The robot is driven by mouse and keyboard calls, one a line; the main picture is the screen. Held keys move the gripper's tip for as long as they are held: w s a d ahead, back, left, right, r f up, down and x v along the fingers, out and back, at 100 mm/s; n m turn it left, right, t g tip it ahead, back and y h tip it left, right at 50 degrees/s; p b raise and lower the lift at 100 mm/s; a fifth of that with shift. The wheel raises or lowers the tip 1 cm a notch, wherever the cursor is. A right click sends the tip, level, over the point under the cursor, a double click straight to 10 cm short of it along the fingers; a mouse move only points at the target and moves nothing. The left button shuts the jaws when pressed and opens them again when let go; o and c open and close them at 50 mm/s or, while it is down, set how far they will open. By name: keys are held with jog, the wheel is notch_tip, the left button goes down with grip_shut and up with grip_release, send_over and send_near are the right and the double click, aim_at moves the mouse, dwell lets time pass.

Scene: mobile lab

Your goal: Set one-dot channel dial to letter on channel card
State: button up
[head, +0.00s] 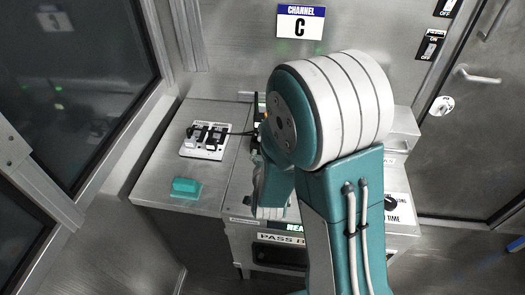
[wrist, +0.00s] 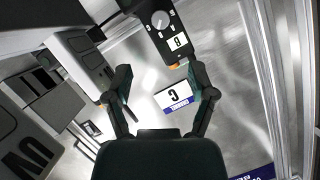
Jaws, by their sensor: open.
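A dark box with a round pale dial (wrist: 160,20) is at the top of the wrist view, with a small white plate (wrist: 177,42) that looks like "B" or "8". Dots and the dial's pointer are too small to read. My gripper (wrist: 160,78) is open, its fingers apart and empty, with the box beyond the right fingertip. In the head view my arm hides most of the gripper and the box.
A white panel with black switches (head: 205,141) and a teal block (head: 186,187) are on the metal counter (head: 160,160), left of my arm. A door with a handle (head: 480,75) is at right. A window frame (head: 120,130) is at left.

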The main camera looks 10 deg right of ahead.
jog(key=w+f+n+h, duration=0.1)
jog(key=w+n, duration=0.1)
jog(key=w, duration=0.1)
jog(key=w+d+f+n+g+h, duration=0.1)
jog(key=w+n, duration=0.1)
jog(key=w, duration=0.2)
jog(key=w+f+n+g+h, duration=0.1)
jog(key=w+n, duration=0.1)
jog(key=w, duration=0.1)
jog(key=shift+w+d+f+h, duration=0.2)
jog(key=shift+w+f+h, duration=0.15)
jog(key=shift+f+h, duration=0.05)
dwell(0.4)
grip_shut()
